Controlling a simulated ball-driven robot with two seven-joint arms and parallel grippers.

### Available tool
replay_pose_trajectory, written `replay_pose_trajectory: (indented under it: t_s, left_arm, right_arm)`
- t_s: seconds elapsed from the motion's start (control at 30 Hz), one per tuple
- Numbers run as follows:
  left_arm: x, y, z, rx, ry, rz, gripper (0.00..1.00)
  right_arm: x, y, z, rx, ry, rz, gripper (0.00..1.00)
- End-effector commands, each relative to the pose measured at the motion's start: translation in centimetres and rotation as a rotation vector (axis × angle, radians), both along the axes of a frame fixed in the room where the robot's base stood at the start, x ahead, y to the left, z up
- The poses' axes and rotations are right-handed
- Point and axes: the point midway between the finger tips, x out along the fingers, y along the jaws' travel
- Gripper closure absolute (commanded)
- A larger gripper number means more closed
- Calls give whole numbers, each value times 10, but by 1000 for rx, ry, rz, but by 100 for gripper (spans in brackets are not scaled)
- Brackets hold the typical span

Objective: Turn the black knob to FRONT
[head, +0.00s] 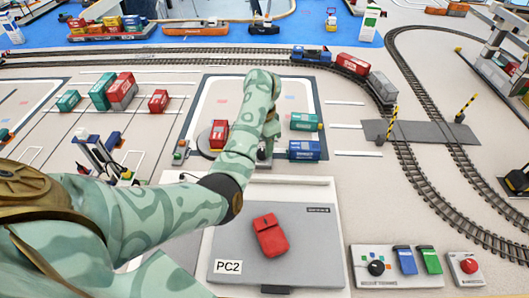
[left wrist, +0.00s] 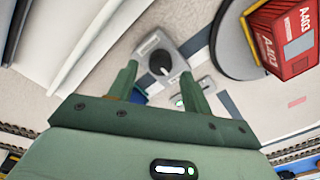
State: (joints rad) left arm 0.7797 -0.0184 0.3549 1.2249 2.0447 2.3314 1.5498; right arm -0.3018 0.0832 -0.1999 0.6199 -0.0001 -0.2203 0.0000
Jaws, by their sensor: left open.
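In the left wrist view a round black knob (left wrist: 160,62) stands on a small grey base plate (left wrist: 185,49). Pale marks on the plate are too small to read, so I cannot tell the knob's setting. My left gripper (left wrist: 160,72) is open, its two green fingers on either side of the knob in this view; I see no clear contact. In the head view my left gripper (head: 266,147) points down beside the turntable and mostly hides this knob. My right gripper is not in view.
A red container (head: 219,133) stands on the turntable just left of my gripper; green (head: 304,121) and blue (head: 304,150) containers stand to the right. A laptop (head: 225,240) with a red pouch (head: 269,236) lies in front. Another black knob (head: 376,267) sits on a front-right panel.

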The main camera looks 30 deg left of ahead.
Motion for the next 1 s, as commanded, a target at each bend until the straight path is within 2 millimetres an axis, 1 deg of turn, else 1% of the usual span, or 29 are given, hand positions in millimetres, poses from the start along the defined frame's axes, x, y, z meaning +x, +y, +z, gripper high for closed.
replay_pose_trajectory:
  t_s: [0.03, 0.17, 0.27, 0.5, 0.53, 0.57, 0.6, 0.67, 0.7, 1.0]
  left_arm:
    - [0, 0, -12, 2, 4, -1, 51]
    - [0, 0, -22, 1, 1, -1, 51]
    - [0, 0, -25, 1, 0, -1, 51]
    - [0, 1, -24, 1, -2, -1, 51]
    - [0, 0, -24, 1, -2, -1, 56]
    - [0, 0, -24, 1, -2, -1, 64]
    - [0, 0, -24, 1, -2, -1, 76]
    - [0, 0, -24, 2, -1, -1, 92]
    - [0, 0, -24, 2, -1, -1, 95]
    - [0, 0, -24, 0, -1, -27, 95]
  right_arm:
    - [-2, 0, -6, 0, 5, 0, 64]
    - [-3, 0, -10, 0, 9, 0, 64]
    - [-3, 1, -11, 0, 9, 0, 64]
    - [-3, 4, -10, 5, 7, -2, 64]
    - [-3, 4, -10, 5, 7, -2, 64]
    - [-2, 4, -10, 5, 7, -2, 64]
    - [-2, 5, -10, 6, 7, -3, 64]
    - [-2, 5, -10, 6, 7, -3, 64]
    - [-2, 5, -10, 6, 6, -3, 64]
    - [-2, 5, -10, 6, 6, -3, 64]
